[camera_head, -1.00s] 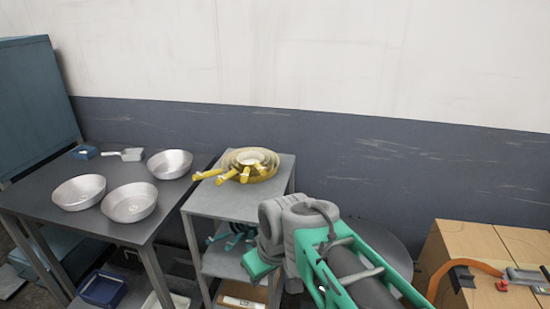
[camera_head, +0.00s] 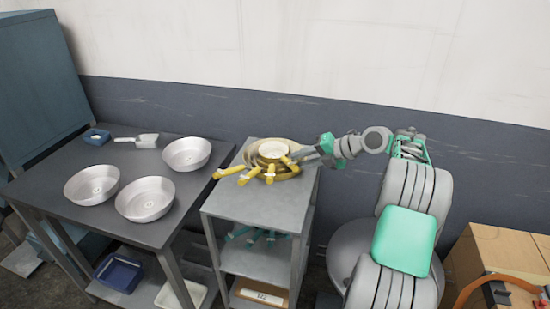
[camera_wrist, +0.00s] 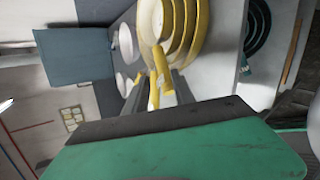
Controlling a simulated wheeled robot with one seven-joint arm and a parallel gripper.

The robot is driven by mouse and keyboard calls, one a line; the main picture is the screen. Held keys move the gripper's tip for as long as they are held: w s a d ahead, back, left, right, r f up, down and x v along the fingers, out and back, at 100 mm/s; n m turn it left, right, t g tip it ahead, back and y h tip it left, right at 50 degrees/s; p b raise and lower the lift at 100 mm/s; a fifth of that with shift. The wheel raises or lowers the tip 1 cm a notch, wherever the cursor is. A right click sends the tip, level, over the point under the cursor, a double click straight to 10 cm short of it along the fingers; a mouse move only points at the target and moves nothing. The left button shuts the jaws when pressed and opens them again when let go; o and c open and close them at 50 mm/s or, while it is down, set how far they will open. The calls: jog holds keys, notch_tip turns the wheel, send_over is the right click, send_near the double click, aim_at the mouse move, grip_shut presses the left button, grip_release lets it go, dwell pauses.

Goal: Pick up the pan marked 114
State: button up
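A stack of yellow pans (camera_head: 285,172) with several handles sits on top of the grey shelf unit (camera_head: 245,207). The stack also shows large in the wrist view (camera_wrist: 196,30). I cannot read a 114 on any pan. My gripper (camera_head: 300,154) is at the right side of the stack in the head view, with its fingertips hard to make out there. In the wrist view my gripper (camera_wrist: 162,88) has its two dark fingers apart, and a yellow handle (camera_wrist: 161,66) shows between or just beyond them. I cannot tell whether they touch it.
Several silver pans (camera_head: 145,198) and a scoop (camera_head: 137,140) lie on the dark table (camera_head: 100,150) at left. Teal-handled items (camera_head: 255,236) are on the middle shelf. Cardboard boxes (camera_head: 500,250) stand at the right. The wall is close behind.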

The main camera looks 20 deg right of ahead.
aim_at(289, 161)
jog(key=p+x, duration=0.1)
jog(key=x, duration=0.2)
jog(key=p+x, duration=0.1)
jog(key=x, duration=0.1)
jog(key=shift+w+f, duration=0.15)
jog(key=shift+w, duration=0.35)
grip_shut()
